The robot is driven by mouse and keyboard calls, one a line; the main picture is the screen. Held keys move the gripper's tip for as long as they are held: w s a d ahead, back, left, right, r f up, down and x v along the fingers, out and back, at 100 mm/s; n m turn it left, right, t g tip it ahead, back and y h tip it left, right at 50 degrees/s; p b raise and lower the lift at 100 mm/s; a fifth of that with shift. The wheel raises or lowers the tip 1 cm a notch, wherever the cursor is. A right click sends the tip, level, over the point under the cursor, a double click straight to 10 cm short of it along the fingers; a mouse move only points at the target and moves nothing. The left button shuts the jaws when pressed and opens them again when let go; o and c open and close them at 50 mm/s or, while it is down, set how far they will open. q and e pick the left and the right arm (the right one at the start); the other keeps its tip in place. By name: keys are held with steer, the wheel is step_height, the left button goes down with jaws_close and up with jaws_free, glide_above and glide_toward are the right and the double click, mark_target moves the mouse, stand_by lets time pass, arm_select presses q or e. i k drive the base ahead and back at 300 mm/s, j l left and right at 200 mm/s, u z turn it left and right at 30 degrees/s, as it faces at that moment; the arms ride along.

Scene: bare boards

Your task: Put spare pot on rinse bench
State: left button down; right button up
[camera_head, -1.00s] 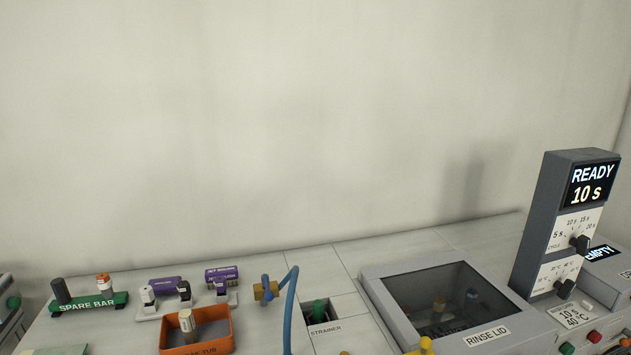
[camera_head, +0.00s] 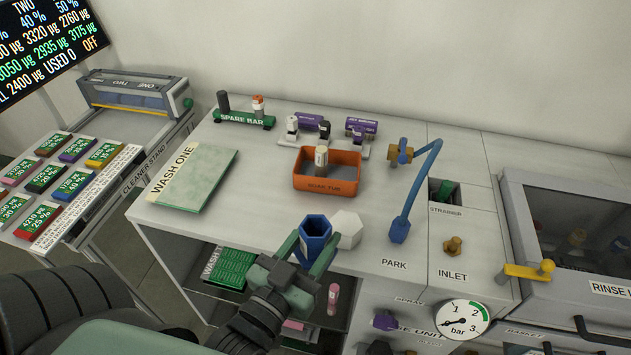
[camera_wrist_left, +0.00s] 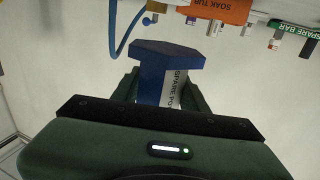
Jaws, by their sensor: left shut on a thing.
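The spare pot (camera_head: 315,228) is a blue hexagonal cup, open at the top. My left gripper (camera_head: 316,255) is shut on it at the front edge of the pale bench top (camera_head: 270,215). In the left wrist view the blue pot (camera_wrist_left: 165,62) sits between the fingers, with a white label reading "SPARE PO", the rest hidden. A white hexagonal piece (camera_head: 347,230) lies on the bench just right of the pot. I cannot tell whether the pot touches the bench. My right gripper is out of view.
An orange soak tub (camera_head: 327,184) with a bottle stands behind. A blue hose (camera_head: 415,190) rises at the PARK label. A green WASH ONE folder (camera_head: 195,178) lies left. The rinse lid (camera_head: 575,225) is at right. Bench between folder and tub is clear.

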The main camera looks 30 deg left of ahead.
mark_target(263, 212)
steer(key=i+u, duration=0.15)
steer(key=u, duration=0.25)
steer(key=i+l+u, duration=0.1)
steer(key=u, duration=0.3)
steer(key=i+l+u, duration=0.1)
steer(key=u, duration=0.3)
steer(key=l, duration=0.1)
